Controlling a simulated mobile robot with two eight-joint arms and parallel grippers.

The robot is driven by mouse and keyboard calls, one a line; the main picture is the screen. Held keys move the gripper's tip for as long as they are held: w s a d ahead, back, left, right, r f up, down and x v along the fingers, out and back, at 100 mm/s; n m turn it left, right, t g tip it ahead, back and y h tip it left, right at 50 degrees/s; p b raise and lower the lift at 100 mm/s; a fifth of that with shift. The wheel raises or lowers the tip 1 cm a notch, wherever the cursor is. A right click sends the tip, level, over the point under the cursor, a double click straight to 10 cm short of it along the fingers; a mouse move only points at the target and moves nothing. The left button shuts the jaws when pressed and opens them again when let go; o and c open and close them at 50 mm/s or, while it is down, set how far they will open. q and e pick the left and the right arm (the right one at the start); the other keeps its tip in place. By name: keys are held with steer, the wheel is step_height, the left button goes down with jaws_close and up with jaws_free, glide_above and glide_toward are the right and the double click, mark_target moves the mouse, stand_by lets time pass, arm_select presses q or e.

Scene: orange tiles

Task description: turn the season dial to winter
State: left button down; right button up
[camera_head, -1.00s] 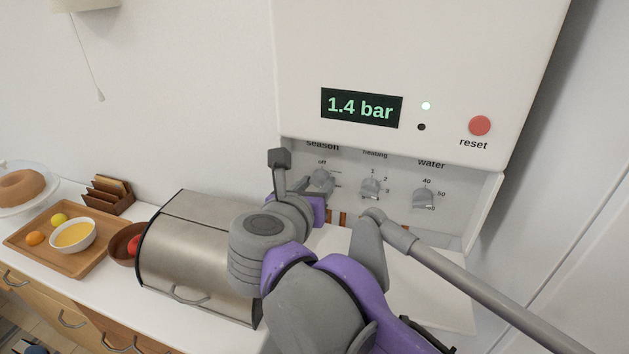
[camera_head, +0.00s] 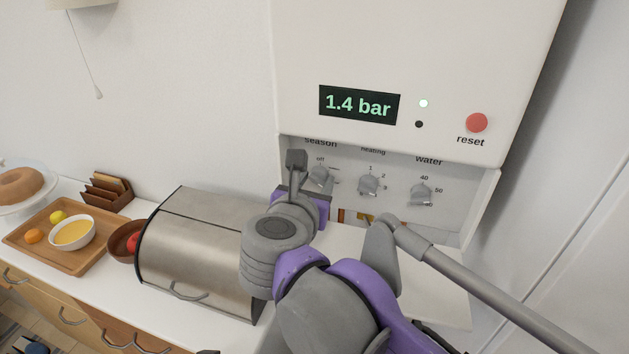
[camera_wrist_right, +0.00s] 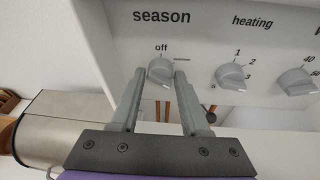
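The season dial (camera_head: 319,176) is a small grey knob at the left of the boiler's lower panel. In the right wrist view the dial (camera_wrist_right: 159,70) sits under the printed word "off". Its other markings are mostly hidden behind a finger, and I cannot tell exactly where its ridge points. My right gripper (camera_wrist_right: 160,76) is open, its two grey fingers reaching up with the tips on either side of the dial. I cannot tell whether they touch it. In the head view my right wrist stands just left of and below the dial. My left gripper is not in view.
The heating dial (camera_head: 369,185) and water dial (camera_head: 421,194) are to the right. Above are the pressure display (camera_head: 359,105) and red reset button (camera_head: 476,122). A metal bread box (camera_head: 190,250) stands on the counter close left of my arm, with a wooden tray (camera_head: 35,250) farther left.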

steer(key=o, duration=0.3)
steer(key=shift+s+a, duration=0.1)
steer(key=shift+s, duration=0.2)
steer(key=b+v, duration=0.1)
steer(key=v, duration=0.8)
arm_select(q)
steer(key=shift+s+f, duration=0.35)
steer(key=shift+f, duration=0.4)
arm_select(e)
steer(key=shift+s+r, duration=0.25)
steer(key=shift+s, duration=0.35)
